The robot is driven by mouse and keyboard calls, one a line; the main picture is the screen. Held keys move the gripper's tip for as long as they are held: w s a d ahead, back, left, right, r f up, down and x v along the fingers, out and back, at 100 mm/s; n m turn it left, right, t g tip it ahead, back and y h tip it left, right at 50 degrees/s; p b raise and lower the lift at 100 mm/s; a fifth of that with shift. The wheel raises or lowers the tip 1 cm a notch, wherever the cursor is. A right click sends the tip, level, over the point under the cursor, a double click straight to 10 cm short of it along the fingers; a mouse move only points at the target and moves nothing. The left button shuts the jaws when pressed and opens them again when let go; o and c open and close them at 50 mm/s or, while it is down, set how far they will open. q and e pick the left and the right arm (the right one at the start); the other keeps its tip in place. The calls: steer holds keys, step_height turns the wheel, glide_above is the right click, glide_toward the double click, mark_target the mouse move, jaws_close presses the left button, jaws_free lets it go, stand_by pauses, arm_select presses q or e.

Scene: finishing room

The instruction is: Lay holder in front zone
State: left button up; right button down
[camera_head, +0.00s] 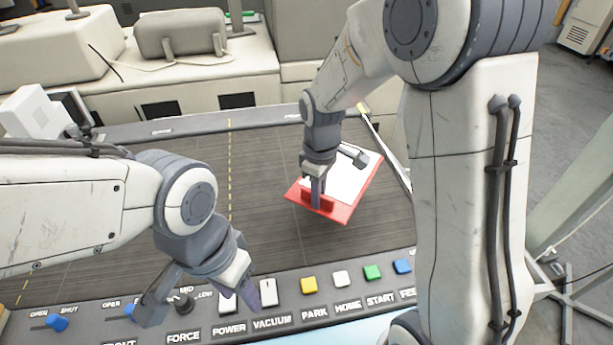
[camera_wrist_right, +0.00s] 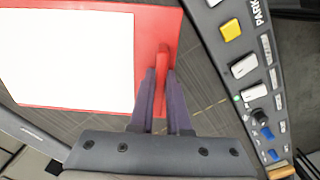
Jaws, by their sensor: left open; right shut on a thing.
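The holder (camera_head: 341,213) is a red board with a white sheet on it and a raised red grip at its near left edge. It is over the right part of the dark bed, and I cannot tell whether it touches the bed. My right gripper (camera_head: 317,200) is shut on that red grip. In the right wrist view, the fingers (camera_wrist_right: 164,100) stand on both sides of the grip of the holder (camera_wrist_right: 150,60). My left gripper (camera_head: 208,306) is open and empty, above the control panel at the front.
The control panel (camera_head: 335,301) with switches, a knob and coloured buttons runs along the front of the dark bed (camera_head: 262,180). A yellow dashed line (camera_head: 230,170) crosses the bed. The bed left of the holder is clear. A white box (camera_head: 35,112) stands at the back left.

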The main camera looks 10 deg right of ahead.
steer(key=s+a+n, duration=0.2)
steer(key=s+n, duration=0.6)
steer(key=s, duration=0.2)
steer(key=p, duration=0.3)
glide_above(318, 233)
step_height(318, 233, down, 8)
steer(key=shift+s+r, duration=0.1)
steer(key=shift+s, duration=0.05)
step_height(318, 233, down, 3)
steer(key=shift+f+p, duration=0.15)
steer(key=shift+p, duration=0.55)
steer(key=shift+f, duration=0.45)
steer(key=shift+f, duration=0.1)
